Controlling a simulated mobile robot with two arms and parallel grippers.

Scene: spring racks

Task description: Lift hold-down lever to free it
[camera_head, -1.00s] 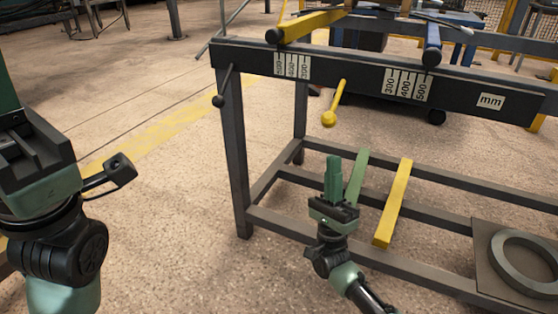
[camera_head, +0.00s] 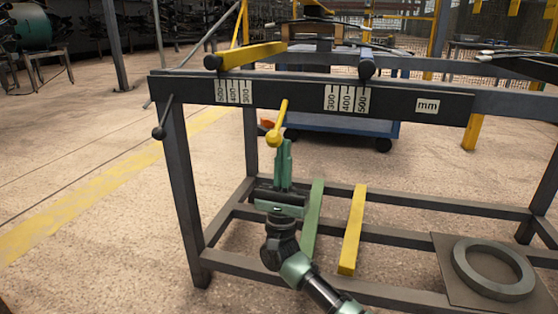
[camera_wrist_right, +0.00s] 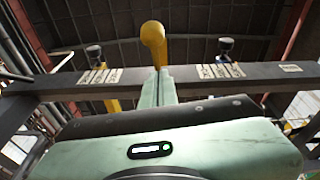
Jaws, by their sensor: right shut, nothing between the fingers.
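A yellow lever (camera_head: 279,122) with a round ball knob hangs down from the front beam of the rack. My right gripper (camera_head: 284,148) points upward, right under and beside the knob, with its green fingers shut and nothing between them. In the right wrist view, the yellow lever (camera_wrist_right: 153,42) rises just beyond the tips of the closed fingers (camera_wrist_right: 157,82). Whether the fingers touch the knob, I cannot tell. A thin black lever (camera_head: 163,118) with a ball end is at the rack's left end. My left gripper is out of view.
The dark front beam (camera_head: 290,95) carries number scales. Below, a green bar (camera_head: 312,222) and a yellow bar (camera_head: 352,232) lie across the lower frame. A metal ring (camera_head: 493,268) lies on a plate at the right. The floor left of the rack is clear.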

